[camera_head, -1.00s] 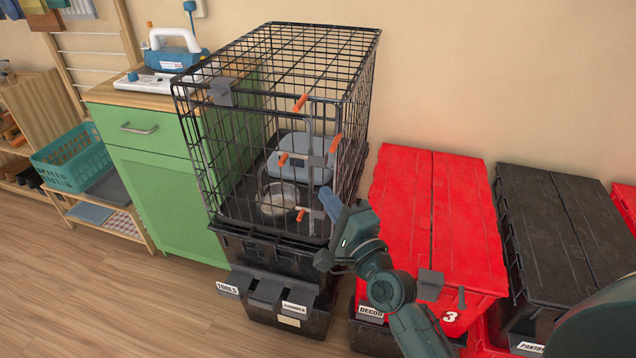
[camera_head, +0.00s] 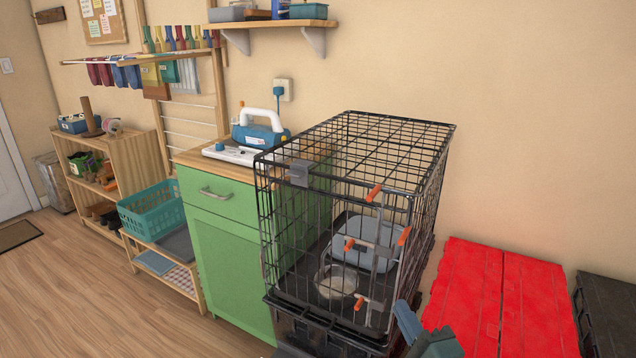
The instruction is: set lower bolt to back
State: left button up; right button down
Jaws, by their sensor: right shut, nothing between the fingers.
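The black wire cage (camera_head: 440,185) stands with its barred door facing me. The lower bolt's orange handle (camera_head: 359,303) is near the bottom of the door, left of the door's right-hand edge. Further up are other orange handles: an upper one (camera_head: 374,193), a middle left one (camera_head: 349,245) and a middle right one (camera_head: 404,236). My right gripper (camera_head: 406,322) is at the bottom of the view, right of and slightly below the lower bolt handle, apart from it. It is shut and empty. My left gripper is out of view.
Inside the cage are a metal bowl (camera_head: 338,284) and a grey-blue bin (camera_head: 365,248). A green cabinet (camera_head: 228,270) stands close on the left. Red totes (camera_head: 540,310) and a black tote (camera_head: 605,310) are at the right. Wooden floor (camera_head: 75,300) is clear at the left.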

aim_at(360, 301)
jog(key=k+l, duration=0.15)
jog(key=k, duration=0.3)
jog(key=k+l, duration=0.1)
jog(key=k, duration=0.4)
